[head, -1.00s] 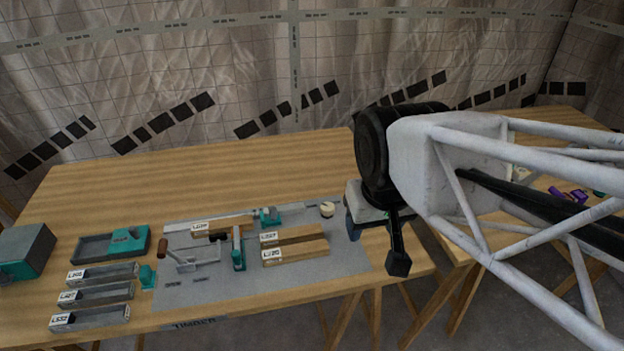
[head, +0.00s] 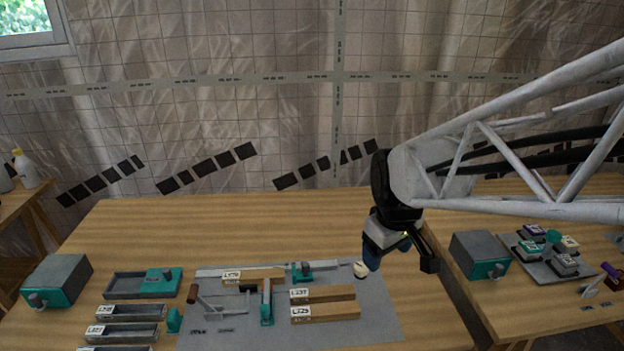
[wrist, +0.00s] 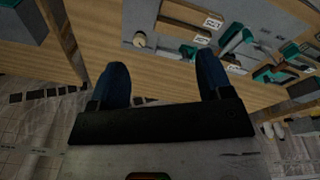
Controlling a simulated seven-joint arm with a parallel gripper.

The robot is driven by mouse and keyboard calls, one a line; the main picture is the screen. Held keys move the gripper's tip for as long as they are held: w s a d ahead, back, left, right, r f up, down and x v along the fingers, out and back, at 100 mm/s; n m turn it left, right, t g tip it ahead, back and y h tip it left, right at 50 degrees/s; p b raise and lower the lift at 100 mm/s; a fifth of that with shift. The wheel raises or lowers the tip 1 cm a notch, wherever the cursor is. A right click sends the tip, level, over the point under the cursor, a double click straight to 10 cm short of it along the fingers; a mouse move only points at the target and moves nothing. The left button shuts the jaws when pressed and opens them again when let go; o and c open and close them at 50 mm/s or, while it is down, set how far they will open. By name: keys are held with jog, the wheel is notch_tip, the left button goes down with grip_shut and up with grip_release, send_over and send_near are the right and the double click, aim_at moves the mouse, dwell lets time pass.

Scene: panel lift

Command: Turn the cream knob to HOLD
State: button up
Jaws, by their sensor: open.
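The cream knob (head: 361,269) sits at the back right of the grey panel (head: 375,325), and it also shows in the wrist view (wrist: 140,40). The knob's markings are too small to read, so I cannot tell its setting. My gripper (head: 384,250) is just above and to the right of the knob in the head view. In the wrist view my gripper (wrist: 162,75) has its two blue fingers spread wide with nothing between them. The knob lies beyond the fingertips, apart from them, nearer the left finger.
A grey-teal box (head: 480,255) stands to the right. Bare tabletop lies behind the panel.

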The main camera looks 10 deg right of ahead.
jog(key=w+d+f+n+g, duration=0.1)
jog(key=w+f+n, duration=0.4)
jog(key=w+f, duration=0.5)
jog(key=n, duration=0.5)
send_over(361, 266)
jog(key=shift+g, duration=0.4)
notch_tip(361, 266, down, 9)
jog(key=shift+s+r, duration=0.1)
jog(key=shift+s, duration=0.05)
jog(key=shift+f, duration=0.25)
jog(key=shift+f, duration=0.1)
jog(key=shift+f, duration=3.8)
jog(key=shift+c, duration=0.5)
